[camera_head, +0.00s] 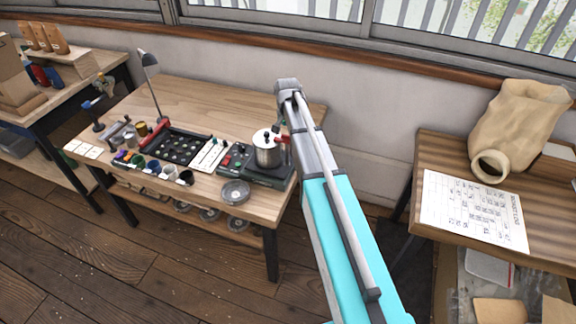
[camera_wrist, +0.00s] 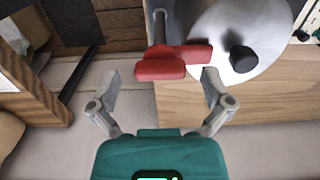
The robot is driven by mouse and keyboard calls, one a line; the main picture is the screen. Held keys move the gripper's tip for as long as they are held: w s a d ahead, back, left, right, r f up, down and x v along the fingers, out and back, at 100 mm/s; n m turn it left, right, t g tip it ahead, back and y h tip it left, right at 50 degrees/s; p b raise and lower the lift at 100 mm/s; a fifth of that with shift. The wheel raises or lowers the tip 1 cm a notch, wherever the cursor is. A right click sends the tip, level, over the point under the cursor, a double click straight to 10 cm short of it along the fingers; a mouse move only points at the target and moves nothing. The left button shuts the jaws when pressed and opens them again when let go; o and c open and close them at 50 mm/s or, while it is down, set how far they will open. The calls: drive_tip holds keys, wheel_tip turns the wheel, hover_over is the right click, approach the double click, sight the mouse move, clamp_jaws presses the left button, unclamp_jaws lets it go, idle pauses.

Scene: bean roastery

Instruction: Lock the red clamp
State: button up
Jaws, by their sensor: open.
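The red clamp (camera_wrist: 173,62) is in the upper middle of the wrist view, beside the round metal lid of a pot (camera_wrist: 228,22) with a black knob. In the head view the clamp (camera_head: 282,139) shows as a small red piece at the right side of the silver pot (camera_head: 267,152). My gripper (camera_wrist: 161,74) is open, its two fingers apart on either side of the clamp's near edge. I cannot tell if the fingers touch it. In the head view my gripper is hidden behind my arm.
The pot stands on a dark base (camera_head: 258,172) at the right end of the wooden workbench (camera_head: 225,97). A second table (camera_head: 548,200) with a paper sheet and sack stands at right.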

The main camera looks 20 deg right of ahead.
sight(287, 135)
drive_tip(key=n, duration=0.4)
drive_tip(key=shift+n, duration=0.3)
drive_tip(key=n, duration=0.8)
drive_tip(key=shift+n, duration=0.4)
drive_tip(key=n, duration=0.4)
wheel_tip(287, 135, up, 14)
drive_tip(key=p, duration=1.4)
drive_tip(key=s+a+f+m+b, duration=0.3)
drive_tip(key=s+f+m+b, duration=0.2)
drive_tip(key=s+f+b, duration=0.4)
drive_tip(key=s+a+f+m+b, duration=0.3)
drive_tip(key=s+f+m+b, duration=0.2)
drive_tip(key=s+f+b, duration=0.5)
drive_tip(key=s, duration=0.5)
drive_tip(key=shift+s+a+f, duration=0.2)
drive_tip(key=shift+a, duration=0.05)
idle(1.0)
